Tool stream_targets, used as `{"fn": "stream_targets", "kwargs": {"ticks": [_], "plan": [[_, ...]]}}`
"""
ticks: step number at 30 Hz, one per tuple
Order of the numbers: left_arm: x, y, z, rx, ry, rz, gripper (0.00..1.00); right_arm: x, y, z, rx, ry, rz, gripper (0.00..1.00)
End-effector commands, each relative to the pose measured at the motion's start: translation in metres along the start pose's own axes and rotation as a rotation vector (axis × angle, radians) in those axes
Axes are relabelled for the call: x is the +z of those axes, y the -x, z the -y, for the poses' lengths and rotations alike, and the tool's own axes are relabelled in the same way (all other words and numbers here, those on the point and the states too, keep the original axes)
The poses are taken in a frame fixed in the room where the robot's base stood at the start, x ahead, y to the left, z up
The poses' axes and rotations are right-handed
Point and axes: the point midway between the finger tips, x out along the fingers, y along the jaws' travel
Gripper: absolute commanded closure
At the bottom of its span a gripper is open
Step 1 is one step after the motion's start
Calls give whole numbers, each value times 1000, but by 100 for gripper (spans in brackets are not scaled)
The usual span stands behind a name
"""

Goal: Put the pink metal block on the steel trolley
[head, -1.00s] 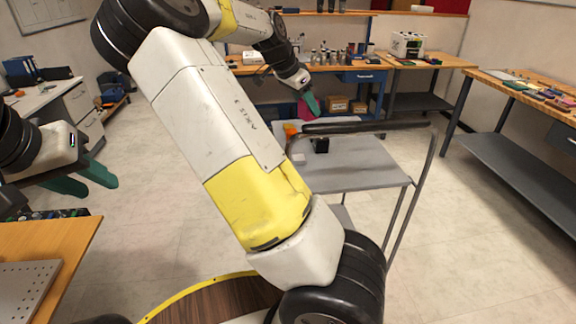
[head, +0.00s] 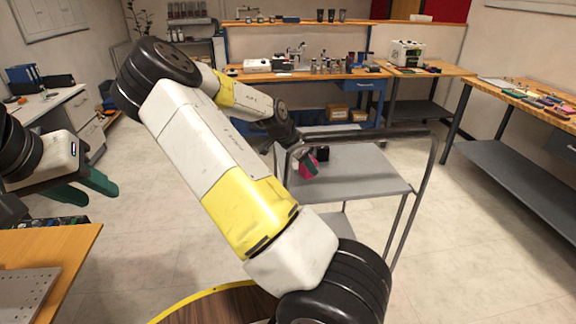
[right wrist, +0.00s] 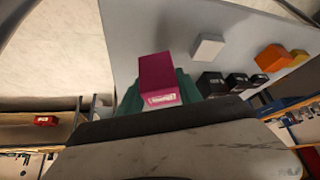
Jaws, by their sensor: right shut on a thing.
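The pink metal block (head: 308,167) is between the green fingers of my right gripper (head: 311,163), which is shut on it. In the head view the block is at the near left part of the steel trolley top (head: 360,172). The right wrist view shows the block (right wrist: 158,78) with a white label, its far end over or near the trolley surface (right wrist: 150,30). I cannot tell whether it touches the surface. My left gripper (head: 85,188) is at the far left with its green fingers apart and nothing between them.
On the trolley are a white block (right wrist: 207,47), an orange block (right wrist: 272,58) and several black items (right wrist: 236,82). A wooden bench (head: 40,245) is at the near left. The trolley's front right is clear.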

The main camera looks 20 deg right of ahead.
Motion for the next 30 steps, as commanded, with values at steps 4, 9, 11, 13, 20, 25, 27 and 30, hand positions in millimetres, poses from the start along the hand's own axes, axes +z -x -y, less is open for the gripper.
{"fn": "stream_targets", "kwargs": {"ticks": [4, 9, 11, 13, 20, 25, 27, 30], "plan": [[0, 0, 0, 0, 0, 0, 64, 9, -17, -1, 3, 0, -1, 100], [0, 0, 0, 0, 0, 0, 64, 21, -36, -1, 2, 1, -1, 100], [0, 0, 0, 0, 0, 0, 64, 22, -36, 0, 1, 1, -1, 100], [0, 0, 0, 0, 0, 0, 64, 22, -36, 0, 0, 1, -1, 100], [0, 0, 0, 0, 0, 0, 64, 23, -38, 0, 1, 1, 0, 52], [0, 0, 0, 0, 0, 0, 64, 23, -37, 0, 1, 1, 0, 37], [0, 0, 0, 0, 0, 0, 64, 23, -37, 0, 1, 1, 0, 37], [0, 0, 0, 0, 0, 0, 64, 23, -37, 0, 1, 1, 0, 37]]}}
